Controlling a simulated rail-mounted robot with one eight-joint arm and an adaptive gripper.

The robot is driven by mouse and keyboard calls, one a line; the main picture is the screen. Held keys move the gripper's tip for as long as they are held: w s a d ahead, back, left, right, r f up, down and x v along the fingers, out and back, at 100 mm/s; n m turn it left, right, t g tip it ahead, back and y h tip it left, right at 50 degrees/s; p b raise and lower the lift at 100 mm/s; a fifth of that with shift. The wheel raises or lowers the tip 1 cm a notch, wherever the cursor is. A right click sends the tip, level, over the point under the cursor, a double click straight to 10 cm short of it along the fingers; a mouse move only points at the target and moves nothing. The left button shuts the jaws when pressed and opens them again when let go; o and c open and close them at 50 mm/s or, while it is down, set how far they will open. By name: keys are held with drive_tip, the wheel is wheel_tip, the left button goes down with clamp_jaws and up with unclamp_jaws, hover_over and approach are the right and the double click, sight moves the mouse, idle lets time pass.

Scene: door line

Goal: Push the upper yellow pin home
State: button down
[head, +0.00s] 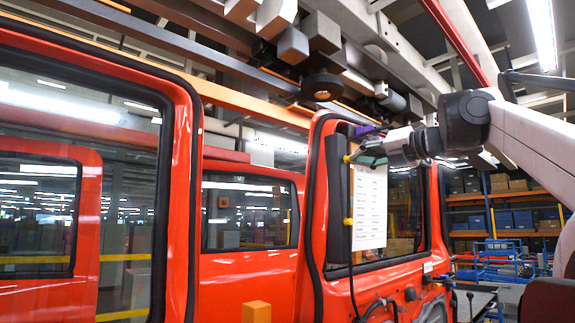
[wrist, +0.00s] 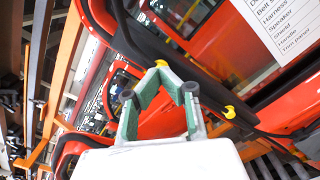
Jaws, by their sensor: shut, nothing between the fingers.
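The upper yellow pin (head: 346,159) is on the edge of the dark upright block on the red door, beside the top of the white sheet. In the wrist view the upper pin (wrist: 161,63) shows just beyond my fingertips. My gripper (head: 359,158) has green and grey fingers and is right beside this pin. In the wrist view its fingers (wrist: 164,76) meet at the tips in an arch, shut with nothing between them. I cannot tell whether they touch the pin. A lower yellow pin (head: 347,221) is further down the same edge; it also shows in the wrist view (wrist: 229,112).
The white printed sheet (head: 369,207) hangs close under my gripper. The red door frame (head: 316,200) and its dark block (head: 337,190) are just left. Overhead beams and an orange rail (head: 230,97) run above. Shelves with blue bins (head: 512,220) stand behind at right.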

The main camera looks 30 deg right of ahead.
drive_tip(key=shift+x, duration=0.75)
idle(0.4)
drive_tip(key=shift+s, duration=0.1)
drive_tip(key=v, duration=0.6)
drive_tip(key=shift+s+p, duration=0.35)
drive_tip(key=shift+p, duration=0.05)
drive_tip(key=shift+d, duration=0.15)
drive_tip(key=v, duration=1.2)
drive_tip(key=shift+f, duration=0.1)
